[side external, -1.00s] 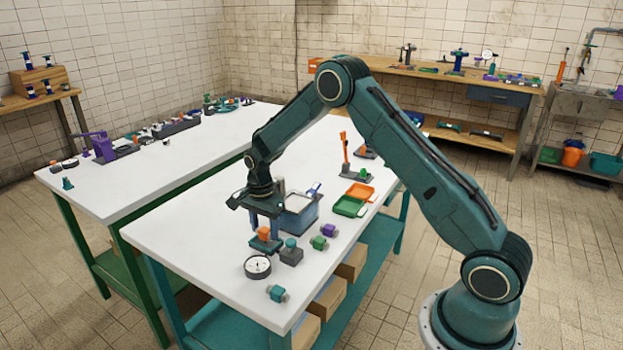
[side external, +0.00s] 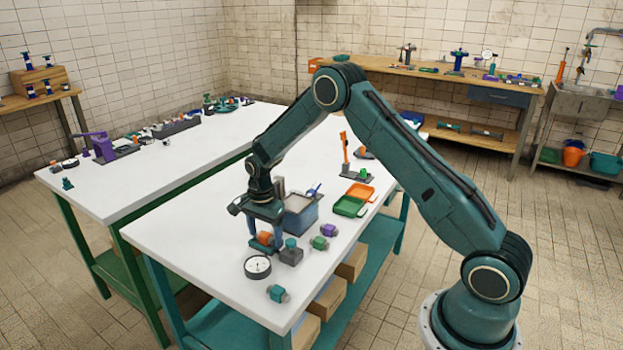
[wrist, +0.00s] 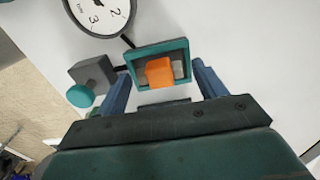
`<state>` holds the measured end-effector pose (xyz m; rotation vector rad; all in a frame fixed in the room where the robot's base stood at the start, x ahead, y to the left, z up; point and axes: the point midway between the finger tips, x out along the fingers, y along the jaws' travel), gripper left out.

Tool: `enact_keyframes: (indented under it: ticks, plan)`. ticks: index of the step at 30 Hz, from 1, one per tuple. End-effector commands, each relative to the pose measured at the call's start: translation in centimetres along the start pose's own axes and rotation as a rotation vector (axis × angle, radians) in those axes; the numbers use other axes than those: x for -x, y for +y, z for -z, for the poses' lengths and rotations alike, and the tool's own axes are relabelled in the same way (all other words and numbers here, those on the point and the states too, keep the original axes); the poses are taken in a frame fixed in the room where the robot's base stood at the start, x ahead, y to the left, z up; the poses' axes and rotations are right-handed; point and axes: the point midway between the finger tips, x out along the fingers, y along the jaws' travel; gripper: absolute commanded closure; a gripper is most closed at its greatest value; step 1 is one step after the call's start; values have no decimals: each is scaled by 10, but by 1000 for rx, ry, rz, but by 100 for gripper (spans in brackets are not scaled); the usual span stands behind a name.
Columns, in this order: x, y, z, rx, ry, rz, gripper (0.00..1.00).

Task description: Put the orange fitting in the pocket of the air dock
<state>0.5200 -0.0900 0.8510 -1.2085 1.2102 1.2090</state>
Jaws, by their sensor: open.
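The orange fitting (wrist: 160,72) sits within the teal rim of the dock (wrist: 138,58), whose dark pocket shows around it in the wrist view. Its lower edge overlaps the near rim in that view, so I cannot tell if it is fully seated. The fitting (side external: 265,238) and the teal dock (side external: 256,247) also show in the side view, partly hidden by the fingers. My gripper (wrist: 160,76) is open, with one blue finger on each side of the fitting and gaps between. In the side view my gripper (side external: 265,236) is low over the dock, pointing down.
A round gauge (side external: 257,266) lies just in front of the dock. A grey block with a teal knob (side external: 291,253) stands close beside it. Green (side external: 319,243), purple (side external: 329,230) and teal (side external: 277,293) fittings lie nearby. A blue bin (side external: 301,216) stands behind.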

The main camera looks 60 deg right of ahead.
Motion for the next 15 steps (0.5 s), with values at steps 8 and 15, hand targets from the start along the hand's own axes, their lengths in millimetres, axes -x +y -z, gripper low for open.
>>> enact_keyframes:
  ticks: [8,15]
  plan:
    - [11,-1,0,0,0,2,30]
    - [41,-1,0,0,1,4,30]
